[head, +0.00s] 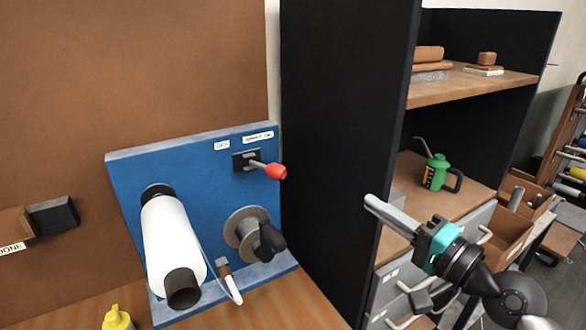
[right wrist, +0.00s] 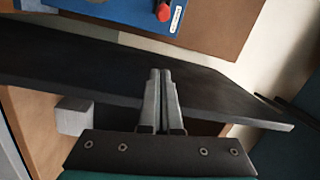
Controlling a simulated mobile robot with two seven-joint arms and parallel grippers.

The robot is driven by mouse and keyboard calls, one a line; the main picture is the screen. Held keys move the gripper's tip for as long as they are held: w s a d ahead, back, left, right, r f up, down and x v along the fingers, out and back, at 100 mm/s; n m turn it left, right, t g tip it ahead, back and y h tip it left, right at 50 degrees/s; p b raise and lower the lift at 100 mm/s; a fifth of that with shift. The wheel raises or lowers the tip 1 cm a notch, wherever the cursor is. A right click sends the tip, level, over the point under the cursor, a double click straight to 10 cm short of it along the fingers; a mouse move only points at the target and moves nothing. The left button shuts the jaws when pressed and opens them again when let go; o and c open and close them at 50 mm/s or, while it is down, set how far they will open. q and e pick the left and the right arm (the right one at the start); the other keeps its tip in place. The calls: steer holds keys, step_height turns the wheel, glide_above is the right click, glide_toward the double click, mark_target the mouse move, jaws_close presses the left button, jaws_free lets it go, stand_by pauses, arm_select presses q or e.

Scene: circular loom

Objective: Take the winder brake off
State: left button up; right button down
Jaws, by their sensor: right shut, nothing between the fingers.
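The blue winder panel (head: 150,172) stands on the wooden bench at the left. A lever with a red knob (head: 276,171) comes out of a black slotted plate (head: 240,161) near its upper right, below two small white labels. The knob also shows at the top edge of the right wrist view (right wrist: 163,11). My right gripper (head: 372,203) is shut and empty, to the right of the lever and apart from it. The right wrist view shows its two fingers (right wrist: 160,75) together in front of a dark panel. My left gripper is out of view.
A tall black cabinet side (head: 335,130) stands between the lever and my right gripper in the picture. Below the lever are a black-handled grey disc (head: 248,228) and a white roll (head: 172,240). A green oil can (head: 437,172) stands on a shelf at right.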

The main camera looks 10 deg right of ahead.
mark_target(268, 167)
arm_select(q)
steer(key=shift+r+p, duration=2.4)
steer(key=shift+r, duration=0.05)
arm_select(e)
steer(key=a+x, duration=0.1)
steer(key=x, duration=0.8)
steer(key=s+a+f+x, duration=0.1)
steer(key=a+x, duration=0.1)
steer(key=x, duration=0.7)
steer(key=shift+a, duration=0.35)
steer(key=shift+r, duration=0.1)
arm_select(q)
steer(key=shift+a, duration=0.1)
